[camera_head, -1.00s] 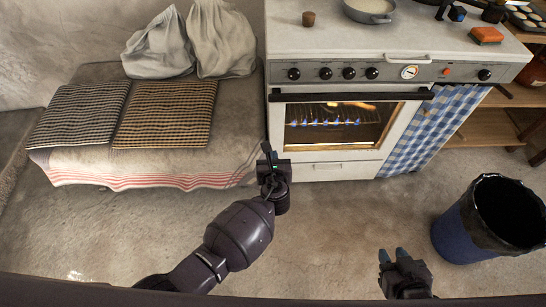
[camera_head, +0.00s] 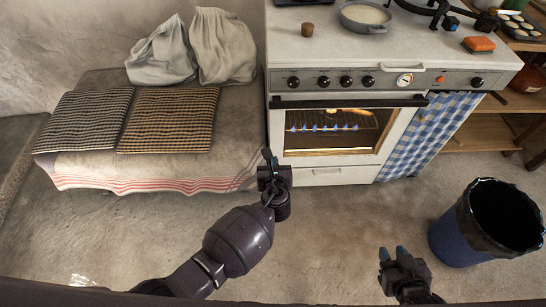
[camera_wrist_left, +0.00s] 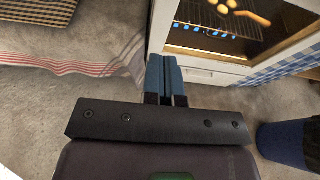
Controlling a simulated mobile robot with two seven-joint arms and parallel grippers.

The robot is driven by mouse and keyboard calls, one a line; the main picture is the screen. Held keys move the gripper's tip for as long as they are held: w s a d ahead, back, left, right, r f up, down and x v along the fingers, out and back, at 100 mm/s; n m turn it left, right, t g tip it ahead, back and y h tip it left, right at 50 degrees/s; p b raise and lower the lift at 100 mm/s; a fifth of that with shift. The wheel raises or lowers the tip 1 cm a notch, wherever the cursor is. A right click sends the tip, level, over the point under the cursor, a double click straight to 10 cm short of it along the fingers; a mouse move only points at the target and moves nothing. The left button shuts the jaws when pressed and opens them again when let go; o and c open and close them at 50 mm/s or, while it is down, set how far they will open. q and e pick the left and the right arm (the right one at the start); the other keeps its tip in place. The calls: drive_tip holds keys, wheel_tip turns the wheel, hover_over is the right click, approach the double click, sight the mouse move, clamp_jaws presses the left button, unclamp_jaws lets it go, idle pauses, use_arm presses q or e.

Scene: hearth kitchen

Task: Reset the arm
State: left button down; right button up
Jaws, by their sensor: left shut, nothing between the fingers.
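My left gripper (camera_head: 268,158) hangs in front of the stove's left front corner, beside the bench. In the left wrist view, its two blue fingers (camera_wrist_left: 164,76) are together with nothing between them. My right gripper (camera_head: 392,254) is low at the bottom right of the head view.
The stove (camera_head: 350,82) has a lit oven with flames and a pan (camera_head: 366,20) on top. A cushioned bench (camera_head: 165,170) is at left. A blue bin (camera_head: 455,240) with a black liner stands at right. The floor between is clear.

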use_arm(q)
drive_tip(key=p+v, duration=0.1)
drive_tip(key=v, duration=0.5)
drive_tip(key=shift+s, duration=0.35)
use_arm(e)
drive_tip(key=shift+s+d+r, duration=0.1)
drive_tip(key=shift+s+r, duration=0.35)
use_arm(q)
drive_tip(key=shift+r, duration=0.15)
